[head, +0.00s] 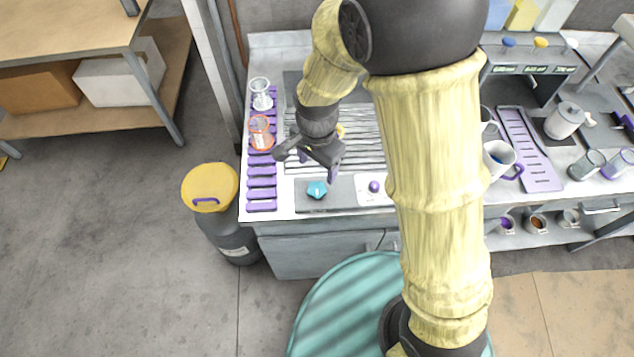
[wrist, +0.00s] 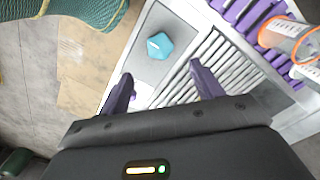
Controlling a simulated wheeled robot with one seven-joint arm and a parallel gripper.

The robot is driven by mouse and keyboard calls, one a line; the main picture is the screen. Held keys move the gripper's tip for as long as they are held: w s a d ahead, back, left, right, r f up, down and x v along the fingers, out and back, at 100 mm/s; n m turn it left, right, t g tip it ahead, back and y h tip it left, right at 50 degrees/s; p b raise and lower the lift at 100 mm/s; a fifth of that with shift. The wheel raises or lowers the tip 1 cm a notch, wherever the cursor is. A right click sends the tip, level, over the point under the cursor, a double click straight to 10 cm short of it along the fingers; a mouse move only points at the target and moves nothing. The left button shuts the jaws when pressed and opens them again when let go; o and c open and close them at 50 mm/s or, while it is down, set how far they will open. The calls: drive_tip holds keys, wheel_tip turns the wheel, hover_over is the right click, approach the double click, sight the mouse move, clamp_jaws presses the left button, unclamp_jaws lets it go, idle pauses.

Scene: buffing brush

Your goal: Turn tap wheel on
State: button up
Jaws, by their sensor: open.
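A small teal faceted knob (head: 317,189), which looks like the tap wheel, sits on a dark grey plate (head: 341,193) at the front of the sink counter. It also shows in the wrist view (wrist: 159,45), at the upper middle, beyond the fingertips. My gripper (head: 318,167) hangs over the slatted rack, a little behind and above the teal knob in the head view. Its two purple fingers (wrist: 161,74) are spread apart with nothing between them. The fingers do not touch the knob. Its turned position cannot be told.
A purple knob (head: 375,186) sits on a white panel right of the plate. Glasses with orange bands (head: 260,131) stand on the purple rack at left. White mugs (head: 499,158) stand right of my arm. A yellow-lidded bin (head: 210,187) stands on the floor beside the counter.

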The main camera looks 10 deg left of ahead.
sight(317, 188)
wheel_tip(317, 188, down, 10)
drive_tip(key=shift+r+p, duration=0.25)
drive_tip(key=shift+p, duration=0.15)
drive_tip(key=shift+c, duration=0.5)
drive_tip(key=c, duration=0.9)
